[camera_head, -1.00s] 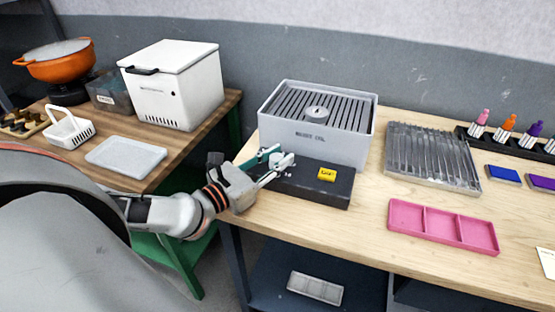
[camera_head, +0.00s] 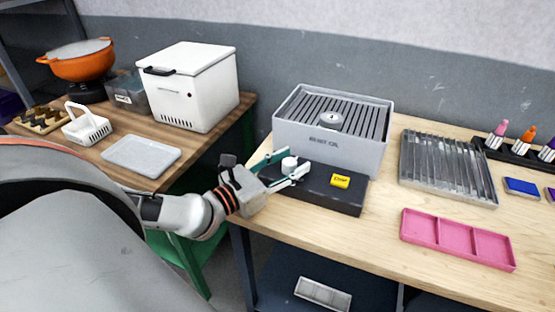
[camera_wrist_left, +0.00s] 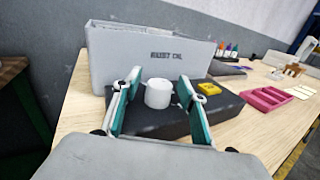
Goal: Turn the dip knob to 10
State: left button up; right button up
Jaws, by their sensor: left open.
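The dip knob (camera_head: 289,164) is a small white cylinder on a dark grey base block (camera_head: 320,192). A yellow label tag (camera_head: 340,181) sits on the block to the right of the knob. My left gripper (camera_head: 287,168) is open, with its teal fingers on either side of the knob. In the left wrist view the knob (camera_wrist_left: 158,93) stands between the two open fingers (camera_wrist_left: 160,103), with a visible gap on both sides. Any pointer or scale on the knob is too small to read. My right gripper is not in view.
A grey slatted box (camera_head: 330,142) stands right behind the block. A clear ribbed tray (camera_head: 448,195) and a pink compartment tray (camera_head: 458,240) lie to the right. The wooden tabletop in front of the block is clear. A white box (camera_head: 188,88) stands on the left table.

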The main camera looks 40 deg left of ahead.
pick_arm(q)
jog(key=v, duration=1.1)
jog(key=shift+s+a, duration=0.1)
jog(key=shift+s, duration=0.3)
jog(key=shift+s, duration=0.1)
